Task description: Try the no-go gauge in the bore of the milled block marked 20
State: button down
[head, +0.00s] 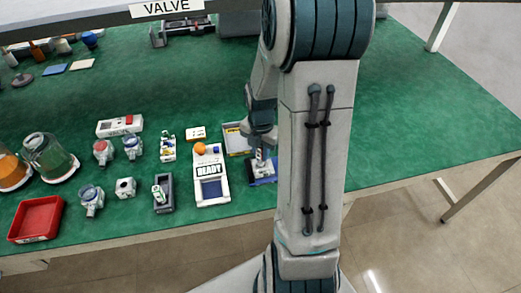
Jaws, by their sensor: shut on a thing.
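My gripper (261,150) hangs at the right of the row of items, partly behind my arm. It is shut on a small pale piece with dark marks (261,157), too small here to identify for certain. The piece is just above or at a blue item (263,172) on the table; contact cannot be told. A small whitish block with a dark spot (126,187) stands at the front left; no number is readable. A grey holder (164,195) with a pale and green piece (159,190) stands right of it. I cannot tell which piece is the no-go gauge.
A white device reading READY (211,190) with an orange ball (200,149) stands left of my gripper. A grey tray (236,140) is close behind. Valve bodies (91,199), a red tray (35,219) and glass jars (50,158) fill the left. The right tabletop is clear.

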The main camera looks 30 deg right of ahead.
jog(key=shift+f+b, duration=0.55)
jog(key=shift+f, duration=0.3)
jog(key=shift+r, duration=0.1)
dwell(0.8)
jog(key=shift+r+p, duration=1.2)
jog(key=shift+r, duration=0.05)
notch_tip(320, 180, up, 5)
jog(key=p, duration=0.4)
jog(key=shift+p, duration=0.3)
